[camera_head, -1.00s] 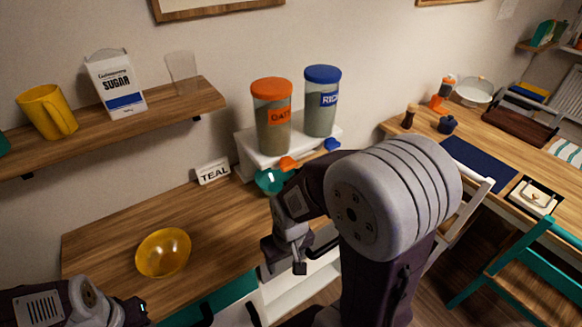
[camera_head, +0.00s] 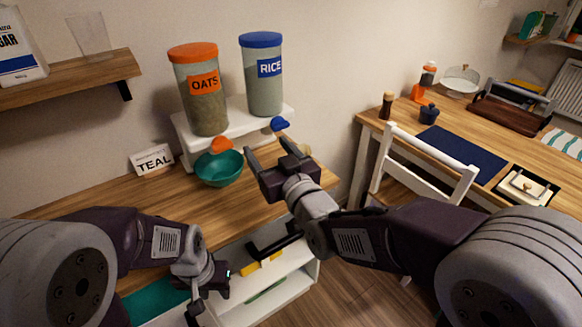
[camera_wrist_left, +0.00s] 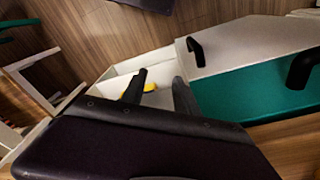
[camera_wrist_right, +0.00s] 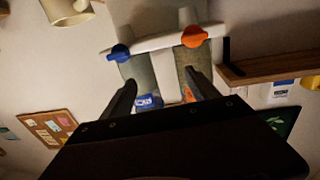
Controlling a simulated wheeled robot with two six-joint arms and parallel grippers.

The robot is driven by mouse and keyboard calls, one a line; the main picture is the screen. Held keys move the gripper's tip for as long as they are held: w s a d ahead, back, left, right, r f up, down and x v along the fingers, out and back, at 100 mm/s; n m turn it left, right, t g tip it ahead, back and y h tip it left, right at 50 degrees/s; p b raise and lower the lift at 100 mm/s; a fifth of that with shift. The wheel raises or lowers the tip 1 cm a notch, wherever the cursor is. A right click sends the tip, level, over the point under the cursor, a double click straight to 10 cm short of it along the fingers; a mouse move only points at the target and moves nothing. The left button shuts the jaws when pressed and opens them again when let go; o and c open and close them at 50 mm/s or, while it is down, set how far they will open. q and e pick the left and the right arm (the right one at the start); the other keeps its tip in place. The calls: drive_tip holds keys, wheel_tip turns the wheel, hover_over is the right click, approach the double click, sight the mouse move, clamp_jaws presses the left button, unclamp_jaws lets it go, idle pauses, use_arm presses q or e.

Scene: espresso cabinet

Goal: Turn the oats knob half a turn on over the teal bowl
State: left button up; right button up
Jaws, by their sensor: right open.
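The oats dispenser (camera_head: 205,98) has an orange lid and label and stands on the white stand (camera_head: 240,122). Its orange oats knob (camera_head: 221,146) is at the stand's front; the knob also shows in the right wrist view (camera_wrist_right: 194,37). The teal bowl (camera_head: 219,171) sits on the counter below that knob. My right gripper (camera_head: 268,151) is open and empty, right of the bowl, pointing toward the stand; its fingers (camera_wrist_right: 157,88) are apart in the right wrist view. My left gripper (camera_head: 207,310) is low in front of the counter; its fingers (camera_wrist_left: 158,88) are apart and empty.
The rice dispenser (camera_head: 263,80) with its blue knob (camera_head: 279,124) stands right beside the oats. An open white drawer (camera_head: 270,265) is below the counter. A white chair (camera_head: 425,165) stands at the right.

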drive_tip(key=n+g+y+b, duration=0.1)
drive_tip(key=n+y+b, duration=0.1)
approach(225, 150)
drive_tip(key=x, duration=0.8)
drive_tip(key=shift+w+a+r+p, duration=0.15)
drive_tip(key=shift+w+p, duration=0.05)
drive_tip(key=shift+p, duration=0.2)
drive_tip(key=c, duration=1.4)
drive_tip(key=shift+o, duration=0.2)
drive_tip(key=shift+m+b, duration=1.6)
drive_tip(key=shift+m, duration=0.7)
drive_tip(key=m+b, duration=0.3)
drive_tip(key=m, duration=0.2)
drive_tip(key=shift+b, duration=0.4)
use_arm(q)
wheel_tip(225, 150, down, 17)
drive_tip(key=b, duration=0.7)
use_arm(e)
drive_tip(key=shift+m, duration=4.8)
use_arm(q)
drive_tip(key=shift+a+f, duration=0.1)
drive_tip(key=shift+f, duration=0.05)
